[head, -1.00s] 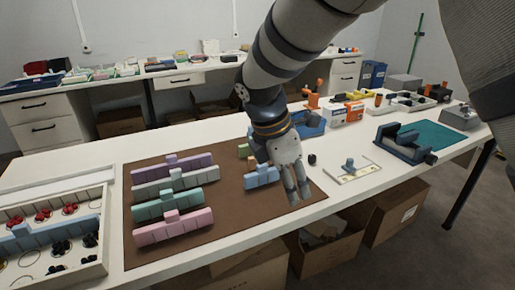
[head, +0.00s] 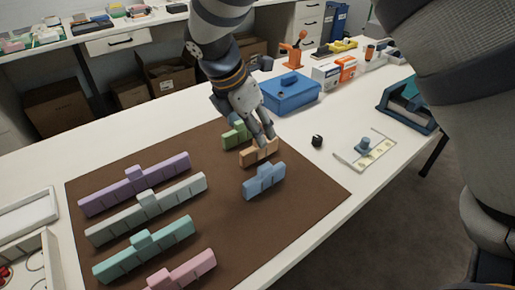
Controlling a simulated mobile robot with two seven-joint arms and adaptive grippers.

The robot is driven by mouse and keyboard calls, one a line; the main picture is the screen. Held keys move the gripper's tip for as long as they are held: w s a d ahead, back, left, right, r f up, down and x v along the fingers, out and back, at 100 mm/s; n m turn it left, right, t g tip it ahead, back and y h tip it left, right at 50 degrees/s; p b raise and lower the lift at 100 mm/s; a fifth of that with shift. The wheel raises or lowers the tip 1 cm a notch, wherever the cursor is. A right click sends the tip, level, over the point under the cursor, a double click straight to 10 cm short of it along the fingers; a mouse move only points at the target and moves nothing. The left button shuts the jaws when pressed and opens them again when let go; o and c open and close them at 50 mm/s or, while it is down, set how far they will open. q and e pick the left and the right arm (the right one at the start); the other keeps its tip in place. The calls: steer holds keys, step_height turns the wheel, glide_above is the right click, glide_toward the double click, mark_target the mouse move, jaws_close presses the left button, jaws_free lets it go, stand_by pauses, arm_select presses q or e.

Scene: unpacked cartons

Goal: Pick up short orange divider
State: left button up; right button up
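The short orange divider (head: 259,153) stands on the brown mat (head: 225,205), between a short green divider (head: 237,135) and a short blue divider (head: 264,181). My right gripper (head: 265,138) reaches down from above. Its fingertips are at the orange divider's top and hide part of it. I cannot tell whether the fingers are closed on it or only beside it. The divider appears to be still on the mat. My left gripper is not in view.
Long purple (head: 134,183), grey (head: 147,208), teal (head: 143,248) and pink (head: 182,272) dividers stand on the mat's left part. A blue box (head: 292,94) is behind the gripper. A small black piece (head: 317,141) and a white plate (head: 365,149) lie to the right.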

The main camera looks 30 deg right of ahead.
steer(key=x, duration=0.3)
steer(key=shift+a+f, duration=0.15)
steer(key=shift+f, duration=0.2)
steer(key=shift+w+f, duration=0.15)
steer(key=shift+f, duration=0.15)
jaws_close()
steer(key=shift+r, duration=0.15)
